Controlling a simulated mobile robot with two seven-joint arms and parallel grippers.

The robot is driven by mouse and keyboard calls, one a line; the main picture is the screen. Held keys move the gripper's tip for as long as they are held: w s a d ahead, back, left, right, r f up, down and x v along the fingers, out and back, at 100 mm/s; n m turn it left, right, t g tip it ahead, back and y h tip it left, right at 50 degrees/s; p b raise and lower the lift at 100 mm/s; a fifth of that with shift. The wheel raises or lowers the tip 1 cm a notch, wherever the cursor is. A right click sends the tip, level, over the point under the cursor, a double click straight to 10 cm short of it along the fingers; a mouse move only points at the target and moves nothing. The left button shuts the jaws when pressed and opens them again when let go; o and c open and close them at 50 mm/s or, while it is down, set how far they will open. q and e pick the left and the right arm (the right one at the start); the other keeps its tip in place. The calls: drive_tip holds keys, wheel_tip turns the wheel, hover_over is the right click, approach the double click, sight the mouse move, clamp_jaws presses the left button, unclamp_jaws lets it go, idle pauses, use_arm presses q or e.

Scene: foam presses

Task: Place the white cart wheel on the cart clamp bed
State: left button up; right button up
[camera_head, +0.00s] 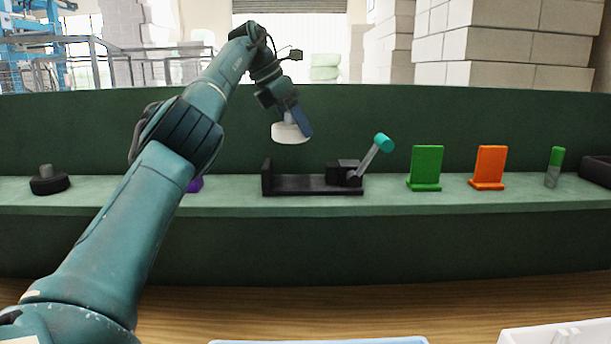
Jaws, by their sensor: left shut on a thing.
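The white cart wheel (290,133) hangs in the air in the head view, above the left part of the clamp bed. My left gripper (291,116) is shut on the white wheel from above. The black cart clamp bed (298,184) sits on the green shelf, with a raised wall at its left end. A black block and a tilted lever with a teal knob (383,142) stand at its right end. The bed's middle looks bare, with a clear gap below the wheel. My right gripper is not in view.
A black wheel with a grey hub (49,181) sits at far left. A purple thing (195,185) is partly hidden by my left arm. A green stand (426,167), an orange stand (489,167) and a green-topped cylinder (554,167) stand right of the clamp. A white tray (560,335) is at lower right.

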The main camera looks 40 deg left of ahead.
sight(273, 130)
use_arm(q)
drive_tip(key=f, duration=0.4)
drive_tip(key=shift+s+f, duration=0.25)
drive_tip(key=shift+f, duration=0.05)
drive_tip(key=shift+w+f, duration=0.1)
drive_tip(key=shift+f, duration=2.45)
drive_tip(key=shift+f, duration=0.1)
drive_tip(key=o, duration=1.2)
drive_tip(key=v, duration=1.2)
